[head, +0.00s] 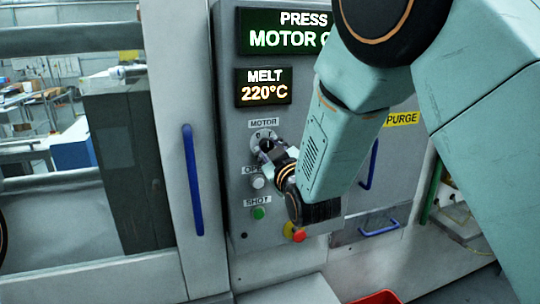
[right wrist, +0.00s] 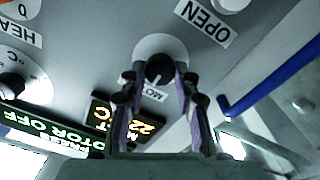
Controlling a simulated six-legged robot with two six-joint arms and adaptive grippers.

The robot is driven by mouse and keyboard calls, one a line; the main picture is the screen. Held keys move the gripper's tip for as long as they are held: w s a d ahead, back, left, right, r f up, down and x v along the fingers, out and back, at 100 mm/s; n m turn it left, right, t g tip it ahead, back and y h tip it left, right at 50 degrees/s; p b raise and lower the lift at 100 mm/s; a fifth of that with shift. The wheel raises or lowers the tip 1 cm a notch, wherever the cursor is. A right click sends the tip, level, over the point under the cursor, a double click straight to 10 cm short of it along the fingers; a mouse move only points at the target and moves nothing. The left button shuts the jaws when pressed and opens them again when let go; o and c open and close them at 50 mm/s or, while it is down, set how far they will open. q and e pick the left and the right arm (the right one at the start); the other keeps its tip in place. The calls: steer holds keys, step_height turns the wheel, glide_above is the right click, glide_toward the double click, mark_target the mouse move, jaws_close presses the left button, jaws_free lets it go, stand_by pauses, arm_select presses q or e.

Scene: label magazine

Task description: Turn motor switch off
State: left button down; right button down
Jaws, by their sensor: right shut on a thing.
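The motor switch (head: 265,144) is a round dark knob on a pale disc, under a "MOTOR" label (head: 264,124) on the grey control panel. It also shows in the right wrist view as a black knob (right wrist: 158,69) on a white disc. My right gripper (head: 266,149) is at the switch, and in the right wrist view its two fingers (right wrist: 159,76) stand on either side of the knob, shut on it. The upper display (head: 287,31) reads "PRESS MOTOR O…", partly hidden by my right arm. In the wrist view it reads "MOTOR OFF", upside down. My left gripper is not in view.
Below the switch are an "OPEN" white button (head: 258,181), a green "SHOT" button (head: 258,213) and a red emergency button (head: 298,235). A blue door handle (head: 192,180) stands left of the panel. A "MELT 220°C" display (head: 263,87) sits above the switch.

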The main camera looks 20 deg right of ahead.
steer(key=n+b, duration=0.1)
steer(key=n, duration=0.2)
steer(key=shift+n, duration=0.3)
steer(key=shift+n+b, duration=0.7)
steer(key=shift+n, duration=0.8)
steer(key=c, duration=1)
jaws_free()
steer(key=s, duration=1.2)
steer(key=shift+d+f, duration=0.15)
